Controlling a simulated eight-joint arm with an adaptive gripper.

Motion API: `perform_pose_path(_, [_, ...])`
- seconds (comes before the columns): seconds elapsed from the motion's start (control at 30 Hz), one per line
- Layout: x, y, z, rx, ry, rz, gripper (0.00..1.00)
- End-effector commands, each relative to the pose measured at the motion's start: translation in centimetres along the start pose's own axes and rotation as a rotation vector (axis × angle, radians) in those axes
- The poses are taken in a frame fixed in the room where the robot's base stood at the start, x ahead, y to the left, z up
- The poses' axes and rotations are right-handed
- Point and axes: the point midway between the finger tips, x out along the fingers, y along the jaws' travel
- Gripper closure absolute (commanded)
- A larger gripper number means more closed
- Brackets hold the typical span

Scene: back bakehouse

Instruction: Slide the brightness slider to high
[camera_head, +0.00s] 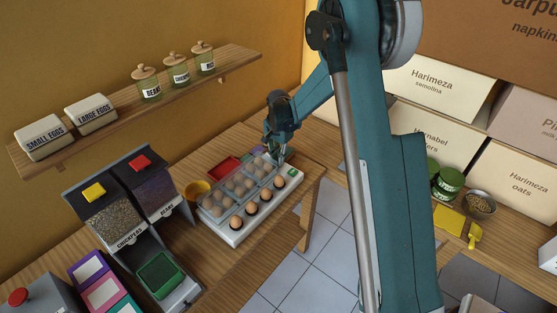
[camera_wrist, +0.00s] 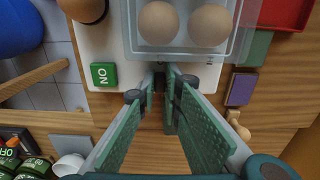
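The white egg-lighting box (camera_head: 236,238) stands on the wooden counter, with several eggs in a clear tray (camera_head: 212,207) on top. Its green ON button (camera_wrist: 105,75) is on the end near my gripper. I cannot make out the brightness slider; my fingers cover that end's middle. My gripper (camera_head: 277,156) is at the far end of the box, pointing down. In the wrist view my gripper (camera_wrist: 164,72) has its fingertips close together at the box's edge, right of the button. Whether they touch or hold a slider knob is hidden.
Chickpea and bean dispensers (camera_head: 118,213) stand to the left. A shelf (camera_head: 115,118) with jars and egg cartons hangs above. The counter has a free edge over the tiled floor.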

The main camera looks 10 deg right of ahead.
Motion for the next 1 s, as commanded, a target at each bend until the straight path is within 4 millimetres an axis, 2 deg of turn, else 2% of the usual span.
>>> perform_pose_path(0.17, [0.0,-0.5,0.0,0.0,0.0,0.0,1.0])
perform_pose_path(0.27, [0.1,-1.9,0.0,-0.001,0.0,0.0,1.0])
perform_pose_path(0.5, [0.1,-6.3,0.0,-0.001,0.0,0.0,1.0])
perform_pose_path(0.57, [0.1,-7.0,0.0,0.0,0.0,0.0,1.0])
perform_pose_path(0.9, [-0.1,-7.5,0.0,0.0,0.001,-0.002,1.0])
perform_pose_path(0.93, [-0.1,-7.6,0.0,0.0,0.001,-0.002,0.88])
perform_pose_path(1.0, [-0.1,-7.6,0.0,0.0,0.001,-0.002,0.79])
